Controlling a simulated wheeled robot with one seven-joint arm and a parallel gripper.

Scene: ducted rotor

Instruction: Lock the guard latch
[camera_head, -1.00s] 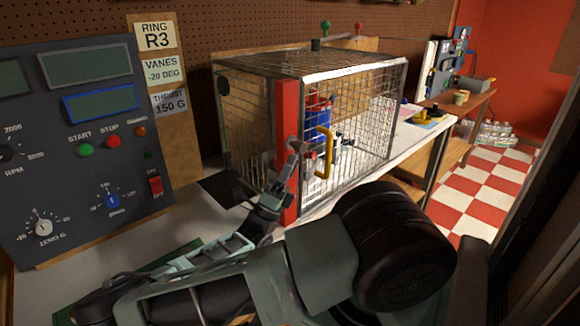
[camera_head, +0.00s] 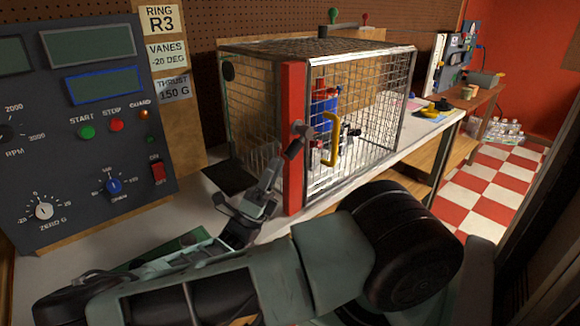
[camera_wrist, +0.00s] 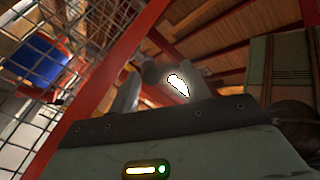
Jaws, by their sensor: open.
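The guard is a wire-mesh cage (camera_head: 362,118) on the bench, with a red front post (camera_head: 293,190) and a yellow handle (camera_head: 331,138) on its mesh door. A grey latch piece (camera_head: 302,131) sits on the red post left of the handle, its lower part hard to tell from my fingers. My gripper (camera_head: 274,172) is open, just below and left of the latch in the head view. In the wrist view my gripper (camera_wrist: 163,88) has its fingers apart, with a rounded grey piece near the left finger, perhaps the latch. I cannot tell whether they touch.
A control panel (camera_head: 95,185) stands at the left, its orange guard lamp (camera_head: 143,114) lit. Inside the cage is a blue and red device (camera_head: 324,105). The bench (camera_head: 412,140) continues right with small items. My forearm fills the front.

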